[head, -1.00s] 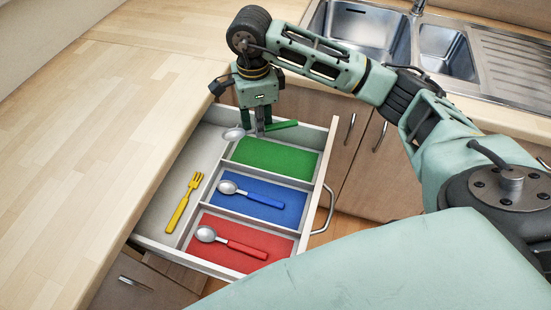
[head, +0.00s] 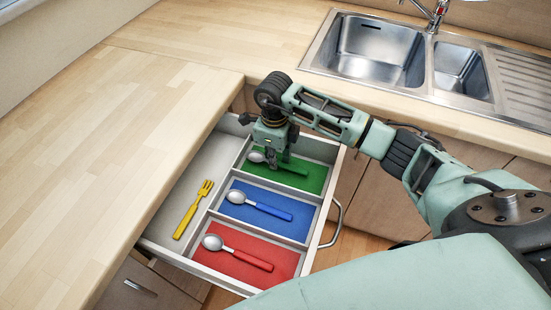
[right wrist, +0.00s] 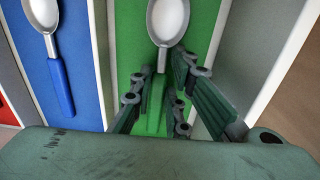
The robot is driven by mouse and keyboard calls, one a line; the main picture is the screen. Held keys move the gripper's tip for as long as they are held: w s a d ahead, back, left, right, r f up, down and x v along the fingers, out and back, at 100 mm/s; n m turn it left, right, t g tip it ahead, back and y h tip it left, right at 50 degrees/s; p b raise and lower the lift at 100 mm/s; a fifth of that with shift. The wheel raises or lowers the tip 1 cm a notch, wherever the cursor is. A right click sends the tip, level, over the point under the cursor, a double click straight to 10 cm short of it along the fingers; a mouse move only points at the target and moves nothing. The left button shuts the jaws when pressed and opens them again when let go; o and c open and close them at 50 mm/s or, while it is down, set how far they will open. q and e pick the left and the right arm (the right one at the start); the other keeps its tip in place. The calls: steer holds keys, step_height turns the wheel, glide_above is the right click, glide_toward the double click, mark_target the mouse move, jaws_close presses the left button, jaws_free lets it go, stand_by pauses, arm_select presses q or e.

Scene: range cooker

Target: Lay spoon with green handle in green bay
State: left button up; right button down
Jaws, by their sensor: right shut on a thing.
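The spoon with green handle shows its silver bowl (head: 257,157) and part of its green handle (head: 293,168) in the head view, over the green bay (head: 313,177) of the open drawer. My right gripper (head: 272,166) is shut on this spoon, low inside the bay. In the right wrist view the spoon's bowl (right wrist: 168,20) points away from the fingers (right wrist: 158,95), which stand on both sides of the handle. I cannot tell whether the spoon touches the bay floor. My left gripper is not in view.
A spoon with blue handle (head: 269,209) lies in the blue bay, and a spoon with red handle (head: 245,259) lies in the red bay. A yellow fork (head: 192,210) lies in the grey side bay. White dividers (head: 268,233) separate the bays. The wooden worktop (head: 110,130) borders the drawer.

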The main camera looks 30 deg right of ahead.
steer(key=shift+f, duration=0.5)
steer(key=shift+f, duration=0.2)
steer(key=c, duration=1.7)
jaws_free()
steer(key=shift+r, duration=0.45)
step_height(320, 180, up, 12)
steer(key=shift+f+b, duration=0.25)
steer(key=shift+b, duration=0.65)
